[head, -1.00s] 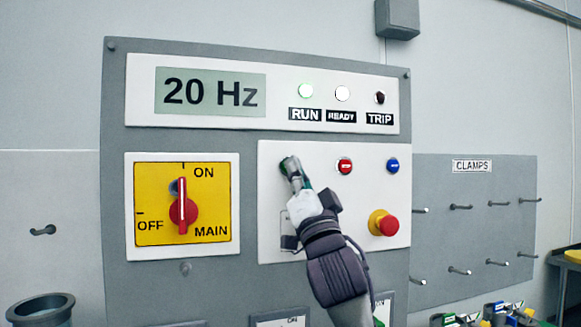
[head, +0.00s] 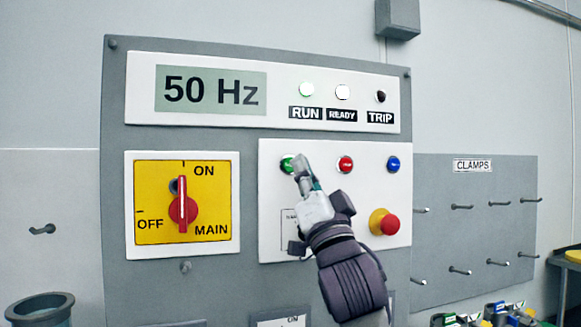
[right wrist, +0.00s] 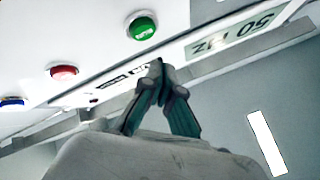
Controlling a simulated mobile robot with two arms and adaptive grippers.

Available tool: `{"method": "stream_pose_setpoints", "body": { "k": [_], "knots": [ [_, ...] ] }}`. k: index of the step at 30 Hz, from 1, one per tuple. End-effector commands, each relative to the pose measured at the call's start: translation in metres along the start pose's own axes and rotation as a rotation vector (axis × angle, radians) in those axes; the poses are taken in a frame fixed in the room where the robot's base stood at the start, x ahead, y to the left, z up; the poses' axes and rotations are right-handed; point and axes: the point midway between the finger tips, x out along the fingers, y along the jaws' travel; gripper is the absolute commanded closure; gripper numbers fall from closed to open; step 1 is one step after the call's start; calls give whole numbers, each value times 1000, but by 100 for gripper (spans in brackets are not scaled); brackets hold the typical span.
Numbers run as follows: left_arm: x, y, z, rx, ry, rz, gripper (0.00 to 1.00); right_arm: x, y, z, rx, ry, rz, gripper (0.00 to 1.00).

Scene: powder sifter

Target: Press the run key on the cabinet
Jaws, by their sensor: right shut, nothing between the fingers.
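In the right wrist view the fingertips (right wrist: 155,68) are apart from the key. My left gripper is not in view.
A red key (head: 345,164), a blue key (head: 392,165) and a red mushroom button on a yellow base (head: 384,223) share the panel. A red rotary main switch (head: 183,210) points to ON at left. A clamp rack (head: 475,220) hangs at right.

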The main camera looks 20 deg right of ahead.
Motion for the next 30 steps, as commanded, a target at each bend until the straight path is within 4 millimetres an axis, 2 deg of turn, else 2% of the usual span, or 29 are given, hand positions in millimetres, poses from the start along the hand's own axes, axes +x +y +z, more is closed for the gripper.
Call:
{"method": "stream_pose_setpoints", "body": {
  "k": [9,30],
  "knots": [
    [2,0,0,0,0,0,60,-17,-12,-12,0,0,0,100],
    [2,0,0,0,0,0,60,-18,-13,-13,0,0,0,100]
  ]
}}
